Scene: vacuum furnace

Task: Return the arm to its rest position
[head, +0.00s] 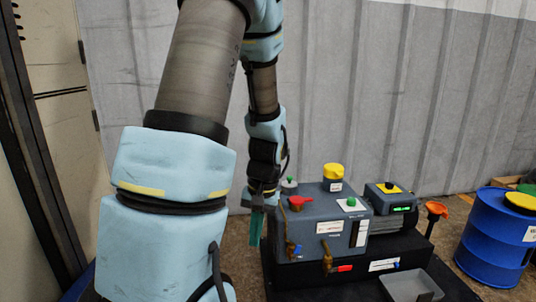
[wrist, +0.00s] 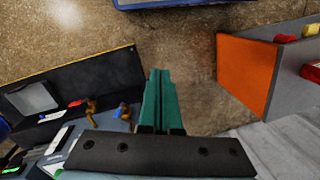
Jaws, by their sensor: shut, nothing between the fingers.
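My gripper (head: 257,228) hangs pointing down in the head view, just left of the grey furnace unit (head: 310,228). Its green fingers also show in the wrist view (wrist: 160,88), pressed together with nothing between them. Below the fingertips in the wrist view is bare brown floor. My arm, with pale blue padding, fills the left half of the head view and hides part of what lies behind it.
The furnace unit stands on a black base (head: 350,278) with valve handles, a yellow knob (head: 333,171) and a grey tray (head: 410,286). A blue drum (head: 492,240) stands at the right. An orange panel (wrist: 247,70) is at the right in the wrist view.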

